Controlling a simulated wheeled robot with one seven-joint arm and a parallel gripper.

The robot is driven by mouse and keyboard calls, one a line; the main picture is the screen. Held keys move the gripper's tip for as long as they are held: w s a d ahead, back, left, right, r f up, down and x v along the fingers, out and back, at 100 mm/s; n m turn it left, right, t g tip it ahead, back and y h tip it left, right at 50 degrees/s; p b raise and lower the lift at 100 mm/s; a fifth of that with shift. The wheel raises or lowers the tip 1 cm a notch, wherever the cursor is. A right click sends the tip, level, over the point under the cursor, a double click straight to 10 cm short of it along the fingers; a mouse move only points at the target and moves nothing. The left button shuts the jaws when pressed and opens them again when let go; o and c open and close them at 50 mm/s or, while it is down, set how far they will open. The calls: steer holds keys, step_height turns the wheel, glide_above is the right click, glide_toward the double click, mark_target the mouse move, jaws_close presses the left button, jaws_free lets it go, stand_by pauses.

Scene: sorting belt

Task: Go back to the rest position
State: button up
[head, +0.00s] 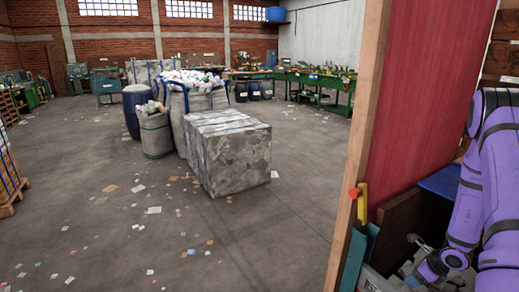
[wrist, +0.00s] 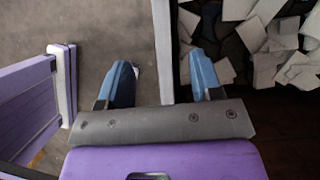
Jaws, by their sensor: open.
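Loose white and grey scraps (wrist: 262,35) lie on a dark surface to the right of the right finger. In the head view my purple arm reaches down at the right edge, and the gripper end is mostly hidden at the bottom right.
A wooden-edged red panel (head: 415,90) stands close on the right beside my arm. A large grey bale (head: 228,150) stands on the floor, with filled sacks (head: 190,103) and a blue barrel (head: 135,110) behind it. The littered floor at left and front is mostly open.

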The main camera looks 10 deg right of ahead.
steer(key=w+a+r+n+t+y, duration=0.1)
steer(key=w+a+r+n, duration=0.25)
steer(key=r, duration=0.55)
steer(key=w+a+r+n+y, duration=0.1)
steer(key=w+a+r+n, duration=0.3)
steer(key=r, duration=0.5)
steer(key=s+a+r+n+y, duration=0.1)
steer(key=s+a+r+n, duration=0.2)
steer(key=a+r+n, duration=0.7)
steer(key=s+a+r+n+h, duration=0.2)
steer(key=s+a+r+n, duration=0.4)
steer(key=s+r, duration=0.5)
steer(key=s+a+r+n+h, duration=0.2)
steer(key=s+a+r+n, duration=0.4)
steer(key=s+r, duration=0.5)
steer(key=s+n, duration=0.1)
steer(key=s, duration=0.2)
steer(key=shift+s+a+h, duration=0.15)
steer(key=shift+h, duration=0.25)
